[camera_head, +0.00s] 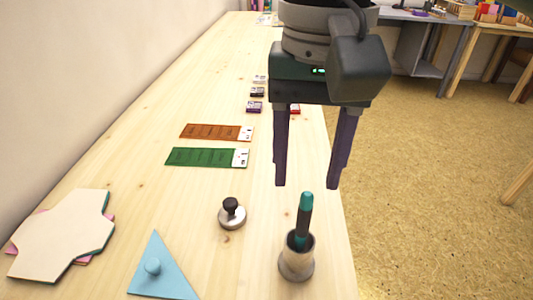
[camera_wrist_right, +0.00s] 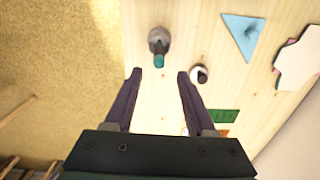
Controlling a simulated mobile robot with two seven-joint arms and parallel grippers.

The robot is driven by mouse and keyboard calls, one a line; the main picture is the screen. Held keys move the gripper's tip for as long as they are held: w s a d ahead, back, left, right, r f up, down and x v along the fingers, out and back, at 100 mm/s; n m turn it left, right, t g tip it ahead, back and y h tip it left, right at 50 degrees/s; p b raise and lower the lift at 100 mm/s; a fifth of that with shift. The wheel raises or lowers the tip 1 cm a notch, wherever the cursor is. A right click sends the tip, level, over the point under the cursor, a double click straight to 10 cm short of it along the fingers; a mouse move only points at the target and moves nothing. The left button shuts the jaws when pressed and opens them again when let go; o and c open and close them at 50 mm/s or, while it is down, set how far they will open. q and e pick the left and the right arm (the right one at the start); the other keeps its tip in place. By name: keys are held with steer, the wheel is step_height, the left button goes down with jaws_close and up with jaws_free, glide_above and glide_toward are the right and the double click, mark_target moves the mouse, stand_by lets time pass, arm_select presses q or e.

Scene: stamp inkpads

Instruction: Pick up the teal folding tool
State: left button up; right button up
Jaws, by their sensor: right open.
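The teal folding tool (camera_head: 304,215) stands upright in a small round holder (camera_head: 296,262) near the table's right edge. Its teal top points up and a dark band shows below it; its lower end is hidden in the holder. In the right wrist view the tool (camera_wrist_right: 158,60) shows ahead of the fingers, in the holder (camera_wrist_right: 157,36). My right gripper (camera_head: 308,186) is open and empty, pointing down above and beyond the tool, apart from it. Its two fingers also show in the right wrist view (camera_wrist_right: 158,74). My left gripper is not in view.
A round stamp with a black knob (camera_head: 232,212) and a blue triangle with a knob (camera_head: 155,268) lie left of the holder. Paper shapes (camera_head: 62,235) are at far left. Green (camera_head: 203,157) and orange (camera_head: 212,132) strips and small inkpads (camera_head: 255,106) lie farther back.

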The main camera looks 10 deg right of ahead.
mark_target(305, 213)
steer(key=f, duration=0.2)
steer(key=f+b, duration=0.1)
steer(key=f, duration=0.1)
steer(key=s+f, duration=0.1)
steer(key=f, duration=0.1)
steer(key=shift+f, duration=0.3)
jaws_close()
stand_by(0.4)
